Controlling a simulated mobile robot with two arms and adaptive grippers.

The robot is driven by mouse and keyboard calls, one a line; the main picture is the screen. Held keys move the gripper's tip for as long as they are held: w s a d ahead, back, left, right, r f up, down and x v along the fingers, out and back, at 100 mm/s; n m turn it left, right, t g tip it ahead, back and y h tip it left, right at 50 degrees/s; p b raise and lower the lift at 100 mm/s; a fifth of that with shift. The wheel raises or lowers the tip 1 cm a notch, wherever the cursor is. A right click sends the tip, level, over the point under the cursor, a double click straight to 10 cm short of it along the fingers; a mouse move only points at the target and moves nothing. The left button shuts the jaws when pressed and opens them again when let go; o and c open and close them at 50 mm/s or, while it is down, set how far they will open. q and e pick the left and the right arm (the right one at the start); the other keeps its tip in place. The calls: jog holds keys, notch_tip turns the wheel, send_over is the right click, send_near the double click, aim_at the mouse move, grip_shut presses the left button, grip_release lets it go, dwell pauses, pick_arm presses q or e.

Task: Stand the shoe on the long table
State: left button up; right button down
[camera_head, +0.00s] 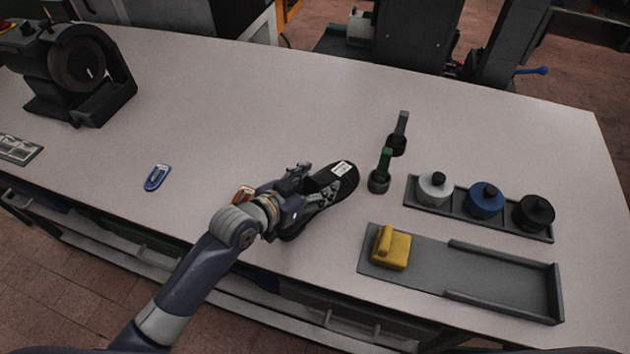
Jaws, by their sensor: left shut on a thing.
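A dark shoe (343,184) with a white label is at the middle of the long table (250,118), close to the front edge. Its toe points up and right in the picture. My left gripper (306,190) is shut on the shoe, at its opening. The gripper and wrist hide part of the shoe's near side. I cannot tell whether the sole touches the table top. My right gripper is not in view.
Two brush-like tools (379,180) stand right of the shoe. A tray with several round pots (486,201) and a grey tray (420,278) with a yellow block (391,248) lie further right. A blue tag (157,177) and a black machine (80,75) are left. The back middle is clear.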

pick_arm(q)
jog(key=o, duration=1.5)
jog(key=shift+s+a, duration=0.1)
jog(key=shift+a, duration=0.05)
jog(key=shift+s+a+r, duration=0.15)
jog(key=shift+a, duration=0.05)
jog(key=b+v, duration=0.2)
jog(key=v, duration=0.7)
jog(key=shift+s+a, duration=0.15)
jog(key=shift+s, duration=0.1)
jog(key=shift+v, duration=0.85)
jog(key=shift+r, duration=0.15)
